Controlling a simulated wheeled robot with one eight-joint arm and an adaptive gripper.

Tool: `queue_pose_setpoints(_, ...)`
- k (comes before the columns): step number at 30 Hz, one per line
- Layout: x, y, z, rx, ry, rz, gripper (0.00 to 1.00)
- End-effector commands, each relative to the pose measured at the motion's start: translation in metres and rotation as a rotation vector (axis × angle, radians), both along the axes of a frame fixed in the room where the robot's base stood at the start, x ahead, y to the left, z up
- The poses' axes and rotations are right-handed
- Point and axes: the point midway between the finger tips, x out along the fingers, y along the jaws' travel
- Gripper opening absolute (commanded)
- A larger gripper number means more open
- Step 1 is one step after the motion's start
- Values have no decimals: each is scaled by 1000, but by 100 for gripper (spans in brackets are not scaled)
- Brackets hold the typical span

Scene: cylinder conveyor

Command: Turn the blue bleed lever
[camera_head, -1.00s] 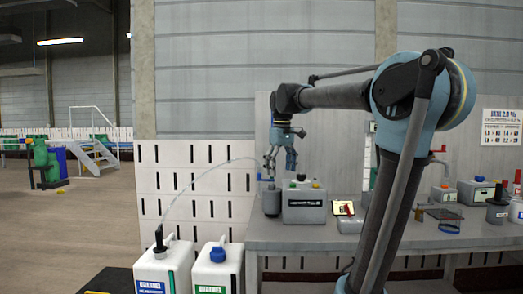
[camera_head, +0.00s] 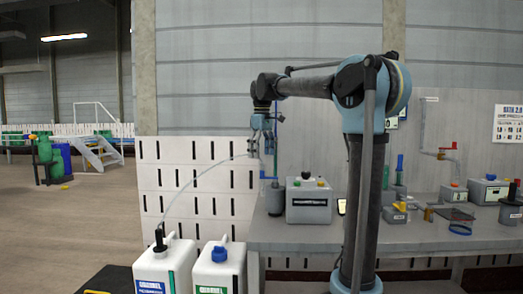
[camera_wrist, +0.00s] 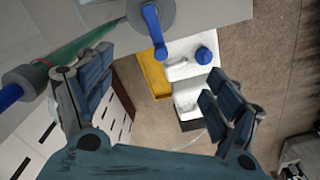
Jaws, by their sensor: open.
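A blue lever (camera_wrist: 153,28) sits on top of a grey round canister (camera_wrist: 165,12) at the upper middle of the wrist view. In the head view a small blue lever (camera_head: 268,177) shows above the grey canister (camera_head: 274,199) at the bench's left end; I take it to be the same one. My gripper (camera_wrist: 160,65) is open and empty, its fingers spread on either side in the wrist view. In the head view my gripper (camera_head: 263,140) hangs above the canister, apart from the lever. Another blue piece (camera_wrist: 10,97) beside a red ring shows at the left of the wrist view.
A grey box (camera_head: 309,203) with coloured knobs stands right of the canister on the bench (camera_head: 300,236). A thin upright pipe (camera_head: 276,145) runs close beside my gripper. White jugs (camera_head: 219,268) stand below at the front. A pale hose (camera_head: 190,183) arcs from one jug.

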Motion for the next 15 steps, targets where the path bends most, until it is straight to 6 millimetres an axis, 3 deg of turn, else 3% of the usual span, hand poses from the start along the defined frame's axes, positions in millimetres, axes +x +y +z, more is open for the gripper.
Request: queue_pose_setpoints(15, 0, -1, -50, 0, 0, -2, 83)
